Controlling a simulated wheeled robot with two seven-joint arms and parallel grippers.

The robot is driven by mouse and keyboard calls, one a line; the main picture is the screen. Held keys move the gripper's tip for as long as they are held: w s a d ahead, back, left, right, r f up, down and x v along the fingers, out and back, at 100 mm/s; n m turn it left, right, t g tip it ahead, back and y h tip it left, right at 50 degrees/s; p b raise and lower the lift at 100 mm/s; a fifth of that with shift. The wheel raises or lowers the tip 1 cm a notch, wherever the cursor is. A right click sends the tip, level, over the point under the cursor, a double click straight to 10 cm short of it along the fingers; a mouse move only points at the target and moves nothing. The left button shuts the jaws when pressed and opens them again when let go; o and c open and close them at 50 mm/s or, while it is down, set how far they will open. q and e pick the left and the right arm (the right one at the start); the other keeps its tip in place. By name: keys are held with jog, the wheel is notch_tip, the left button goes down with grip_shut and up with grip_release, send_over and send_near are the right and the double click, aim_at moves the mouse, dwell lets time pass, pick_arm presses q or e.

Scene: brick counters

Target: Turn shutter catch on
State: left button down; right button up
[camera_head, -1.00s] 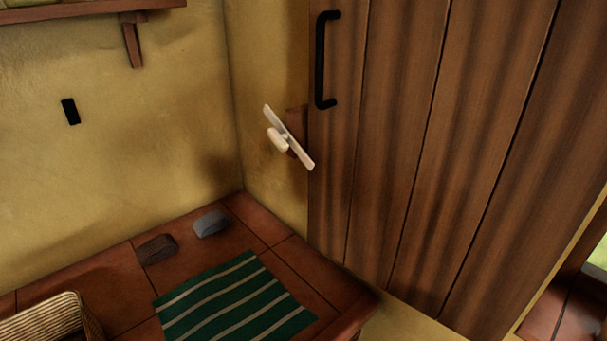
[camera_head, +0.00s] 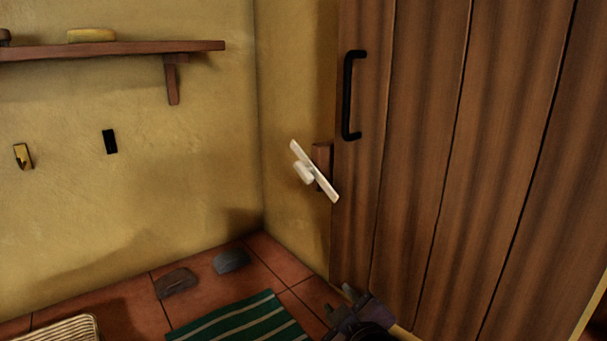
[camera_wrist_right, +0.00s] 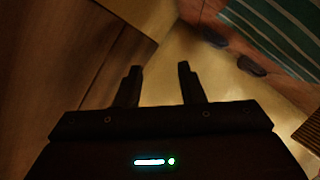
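The shutter catch (camera_head: 324,184) is a pale flat bar with a rounded knob (camera_head: 303,173), set on a brown block at the edge of the wooden shutter (camera_head: 420,150). The bar is tilted, its upper end to the left and its lower end at the shutter's edge. My right gripper (camera_head: 341,301) is at the bottom of the head view, below the catch and apart from it. In the right wrist view its two fingers (camera_wrist_right: 158,68) stand apart with nothing between them. My left gripper is not in view.
A black handle (camera_head: 347,95) is on the shutter above the catch. The tiled counter (camera_head: 262,266) holds a striped green cloth (camera_head: 245,320), a brown stone (camera_head: 175,283), a grey stone (camera_head: 231,261) and a basket (camera_head: 62,330). A shelf (camera_head: 120,50) is on the left wall.

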notch_tip(320, 180, up, 8)
jog(key=w+a+n+t, duration=0.3)
jog(key=n+t+y, duration=0.1)
jog(key=n+t, duration=0.3)
jog(key=t, duration=0.1)
send_near(305, 180)
jog(key=x, duration=0.4)
jog(key=shift+f, duration=0.15)
jog(key=shift+w+r, duration=0.25)
jog(key=shift+r, duration=0.05)
jog(key=p+x, duration=0.2)
jog(key=x, duration=0.5)
grip_shut()
